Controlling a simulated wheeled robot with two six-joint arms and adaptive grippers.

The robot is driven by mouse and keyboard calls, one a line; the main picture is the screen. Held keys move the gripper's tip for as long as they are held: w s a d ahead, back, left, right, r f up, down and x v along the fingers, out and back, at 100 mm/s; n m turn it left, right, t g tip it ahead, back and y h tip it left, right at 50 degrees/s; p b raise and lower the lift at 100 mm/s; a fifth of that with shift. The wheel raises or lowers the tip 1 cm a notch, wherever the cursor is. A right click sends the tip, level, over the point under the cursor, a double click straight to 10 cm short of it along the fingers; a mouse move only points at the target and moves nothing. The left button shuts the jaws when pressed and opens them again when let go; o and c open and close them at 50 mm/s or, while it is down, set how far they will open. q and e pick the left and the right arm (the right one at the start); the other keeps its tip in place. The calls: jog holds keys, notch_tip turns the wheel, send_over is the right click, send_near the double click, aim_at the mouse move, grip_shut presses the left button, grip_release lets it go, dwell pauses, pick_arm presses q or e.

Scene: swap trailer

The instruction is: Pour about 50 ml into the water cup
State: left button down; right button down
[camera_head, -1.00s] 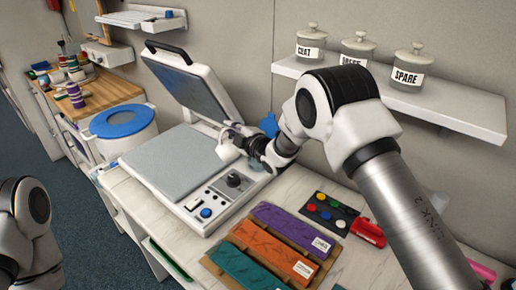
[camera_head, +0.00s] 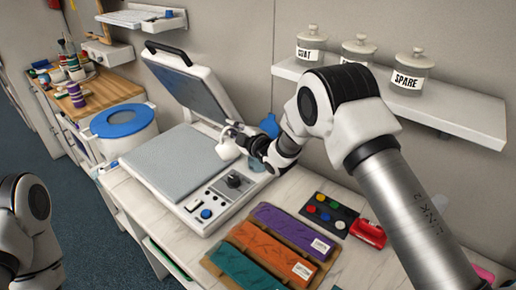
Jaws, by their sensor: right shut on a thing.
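My right gripper (camera_head: 244,138) is over the back right corner of the press, seen small and partly covered by my own wrist. It is shut on a small white vessel (camera_head: 227,149), which hangs at its left side and looks tilted. A bluish, see-through cup (camera_head: 257,165) shows just below the gripper, mostly hidden by it. I cannot make out any liquid or stream. A blue object (camera_head: 270,125) stands behind my right wrist, partly hidden. Of my left arm only a link shows at the lower left; its gripper is out of view.
An open flat press (camera_head: 180,160) with a raised lid takes up the middle of the counter. Coloured panels (camera_head: 282,232), a palette (camera_head: 328,213) and a red object (camera_head: 368,233) lie in front. A shelf (camera_head: 450,112) with labelled jars is above right.

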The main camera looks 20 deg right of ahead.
pick_arm(q)
jog(key=shift+w+d+r+p, duration=0.15)
jog(key=shift+w+r+p, duration=0.1)
jog(key=shift+r+p, duration=0.3)
pick_arm(e)
jog(key=shift+d+r+m, duration=0.3)
jog(key=shift+m, duration=0.1)
